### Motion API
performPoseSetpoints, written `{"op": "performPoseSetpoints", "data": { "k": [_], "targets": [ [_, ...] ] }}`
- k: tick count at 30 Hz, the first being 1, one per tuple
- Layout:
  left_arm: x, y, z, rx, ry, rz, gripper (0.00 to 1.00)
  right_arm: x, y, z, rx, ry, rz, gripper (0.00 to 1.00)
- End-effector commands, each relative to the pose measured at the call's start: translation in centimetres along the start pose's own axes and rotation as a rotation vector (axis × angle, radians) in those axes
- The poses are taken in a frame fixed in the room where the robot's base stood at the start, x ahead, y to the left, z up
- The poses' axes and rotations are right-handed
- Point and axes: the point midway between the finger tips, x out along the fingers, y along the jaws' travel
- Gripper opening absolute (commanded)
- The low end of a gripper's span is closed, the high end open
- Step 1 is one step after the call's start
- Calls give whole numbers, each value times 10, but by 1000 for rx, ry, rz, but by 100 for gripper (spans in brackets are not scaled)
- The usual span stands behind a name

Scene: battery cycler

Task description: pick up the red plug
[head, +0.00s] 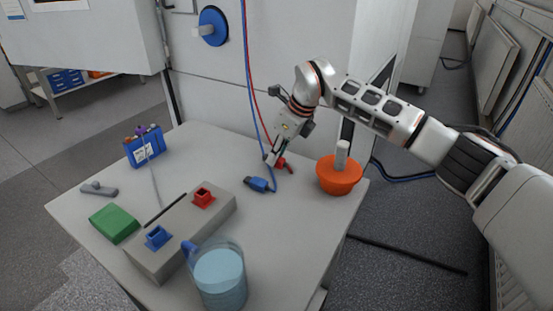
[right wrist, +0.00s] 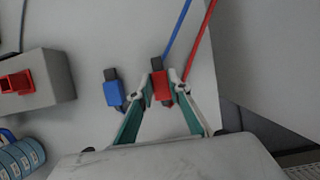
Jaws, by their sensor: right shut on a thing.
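The red plug (right wrist: 162,86) is between the fingertips of my right gripper (right wrist: 164,88) in the right wrist view, with a red cable running up from it. In the head view my right gripper (head: 273,160) reaches down to the table, and the red plug (head: 284,164) shows partly behind the fingers. My right gripper is shut on it. The blue plug (head: 258,184) lies on the table just beside, on a blue cable; it also shows in the right wrist view (right wrist: 113,93). My left gripper is not in view.
A grey block with a red socket (head: 203,198) and a blue socket (head: 157,237) stands on the table (head: 290,235). An orange bowl (head: 338,181) is right of the gripper. A jug (head: 219,278), green block (head: 114,223) and blue battery pack (head: 143,147) stand around.

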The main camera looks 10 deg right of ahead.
Motion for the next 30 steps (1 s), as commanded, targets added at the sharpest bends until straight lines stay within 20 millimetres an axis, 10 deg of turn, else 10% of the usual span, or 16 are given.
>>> {"op": "performPoseSetpoints", "data": {
  "k": [18,30],
  "targets": [
    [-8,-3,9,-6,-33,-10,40,-141,0,59,-2,-7,-5,0],
    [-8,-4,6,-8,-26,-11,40,-169,0,70,-1,-3,-2,0]
  ]
}}
